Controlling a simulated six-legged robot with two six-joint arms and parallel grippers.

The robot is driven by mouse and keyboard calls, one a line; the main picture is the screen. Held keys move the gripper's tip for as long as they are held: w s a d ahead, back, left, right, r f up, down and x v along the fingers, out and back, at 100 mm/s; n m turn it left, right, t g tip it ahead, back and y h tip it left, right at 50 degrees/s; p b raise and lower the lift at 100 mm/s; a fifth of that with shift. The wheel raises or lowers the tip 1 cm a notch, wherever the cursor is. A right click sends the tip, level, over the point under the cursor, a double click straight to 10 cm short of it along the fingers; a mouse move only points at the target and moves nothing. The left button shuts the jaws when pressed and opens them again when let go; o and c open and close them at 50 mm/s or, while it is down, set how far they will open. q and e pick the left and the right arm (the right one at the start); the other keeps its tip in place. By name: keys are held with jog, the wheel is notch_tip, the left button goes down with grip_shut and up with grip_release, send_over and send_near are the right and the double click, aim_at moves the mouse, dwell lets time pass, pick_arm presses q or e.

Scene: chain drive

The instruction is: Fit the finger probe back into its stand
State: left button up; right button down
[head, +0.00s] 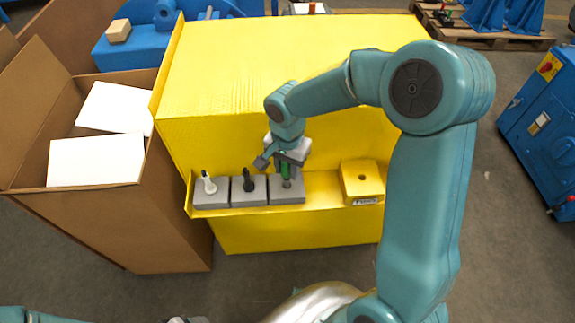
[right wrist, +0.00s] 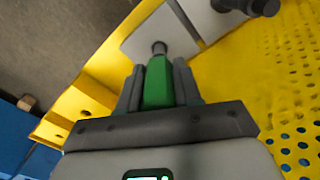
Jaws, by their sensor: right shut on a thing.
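My right gripper (head: 286,168) is shut on the green finger probe (head: 285,171), over the rightmost of three grey blocks (head: 291,195). In the right wrist view, the probe's green body (right wrist: 158,82) is between the two fingers of the gripper (right wrist: 158,88), with a short grey end pointing at the light grey block (right wrist: 188,45). I cannot tell whether that end is in the block or just above it. A yellow block (head: 352,184) with a hole on top and a small label stands to the right on the same shelf. My left gripper is out of view.
The other two grey blocks hold a white piece (head: 209,184) and a black piece (head: 248,180), close left of my gripper. A yellow shelf (head: 322,188) carries them, against a tall yellow housing (head: 275,60). An open cardboard box (head: 165,215) stands left. The shelf between gripper and yellow block is clear.

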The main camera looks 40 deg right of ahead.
jog(key=shift+f+b, duration=1.05)
jog(key=shift+f, duration=0.05)
jog(key=c, duration=0.7)
grip_release()
notch_tip(320, 180, up, 16)
jog(key=shift+r+p, duration=0.2)
jog(key=shift+p, duration=1)
jog(key=shift+s, duration=0.1)
